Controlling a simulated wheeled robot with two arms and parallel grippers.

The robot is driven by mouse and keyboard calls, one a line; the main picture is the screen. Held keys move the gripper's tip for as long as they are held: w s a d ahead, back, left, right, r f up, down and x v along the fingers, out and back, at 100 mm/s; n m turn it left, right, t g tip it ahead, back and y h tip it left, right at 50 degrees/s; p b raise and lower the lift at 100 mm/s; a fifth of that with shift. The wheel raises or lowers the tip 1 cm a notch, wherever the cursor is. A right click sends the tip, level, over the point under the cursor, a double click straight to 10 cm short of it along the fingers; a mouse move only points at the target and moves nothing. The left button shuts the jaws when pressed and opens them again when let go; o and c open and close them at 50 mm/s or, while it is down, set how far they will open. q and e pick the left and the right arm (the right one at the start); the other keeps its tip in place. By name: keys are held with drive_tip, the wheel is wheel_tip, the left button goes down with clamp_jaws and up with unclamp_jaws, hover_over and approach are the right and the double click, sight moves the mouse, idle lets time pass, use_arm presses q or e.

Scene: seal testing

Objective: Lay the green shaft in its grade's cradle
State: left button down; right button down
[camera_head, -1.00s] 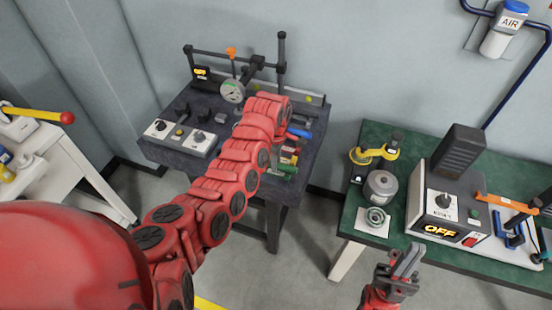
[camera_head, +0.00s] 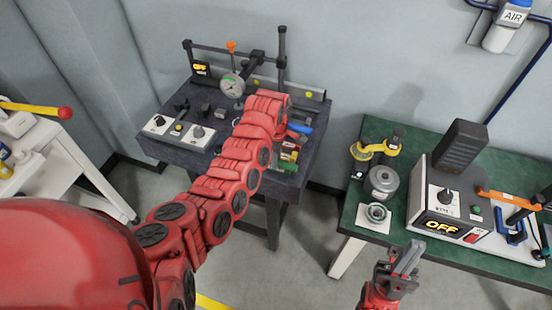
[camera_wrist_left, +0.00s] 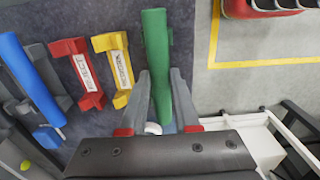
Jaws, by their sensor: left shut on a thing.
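The green shaft (camera_wrist_left: 156,50) stands lengthwise between the fingers of my left gripper (camera_wrist_left: 165,103) in the left wrist view, and the gripper is shut on it. A yellow cradle (camera_wrist_left: 119,70) and a red cradle (camera_wrist_left: 85,75), both with white labels, lie just left of the shaft. In the head view the left gripper is mostly hidden behind my red arm, over the right part of the dark bench (camera_head: 262,185). Whether a cradle lies under the shaft is unclear. My right gripper (camera_head: 406,256) is before the green bench, with no object visible in it.
A blue shaft (camera_wrist_left: 32,75) lies left of the cradles. The dial gauge (camera_head: 231,85) and its stand rise at the back of the dark bench. The green bench (camera_head: 410,150) at right holds a tester box (camera_head: 445,200). Floor is free between the benches.

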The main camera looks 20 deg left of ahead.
use_arm(q)
drive_tip(key=shift+f, duration=0.1)
drive_tip(key=c, duration=0.6)
unclamp_jaws()
drive_tip(key=shift+o, duration=0.2)
drive_tip(key=shift+r, duration=0.2)
wheel_tip(320, 180, up, 6)
drive_tip(key=shift+f+b, duration=0.1)
drive_tip(key=shift+b, duration=0.8)
wheel_tip(320, 180, up, 11)
drive_tip(key=p, duration=0.1)
drive_tip(key=shift+r, duration=0.2)
